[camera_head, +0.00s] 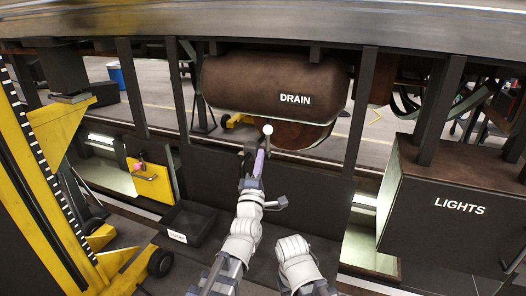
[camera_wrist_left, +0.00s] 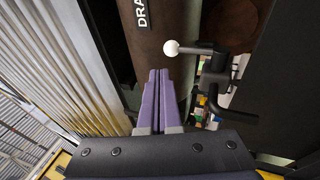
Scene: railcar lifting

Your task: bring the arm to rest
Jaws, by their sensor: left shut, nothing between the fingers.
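My left gripper (camera_head: 260,158) is raised in front of the brown tank marked DRAIN (camera_head: 240,82). Its purple fingers are pressed together and empty, as the left wrist view (camera_wrist_left: 158,75) shows. A lever with a white ball knob (camera_head: 267,130) is just beyond the fingertips in the head view. In the left wrist view the white knob (camera_wrist_left: 171,48) and its dark valve body lie ahead and to the right of the fingers, apart from them. Part of my right arm shows at the bottom of the head view; its gripper does not.
A dark cabinet marked LIGHTS (camera_head: 455,215) stands at the right. A yellow jack (camera_head: 45,170) stands at the left. A black bin (camera_head: 188,222) and a yellow panel with a pink knob (camera_head: 150,182) are left of my arm. Dark posts flank the tank.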

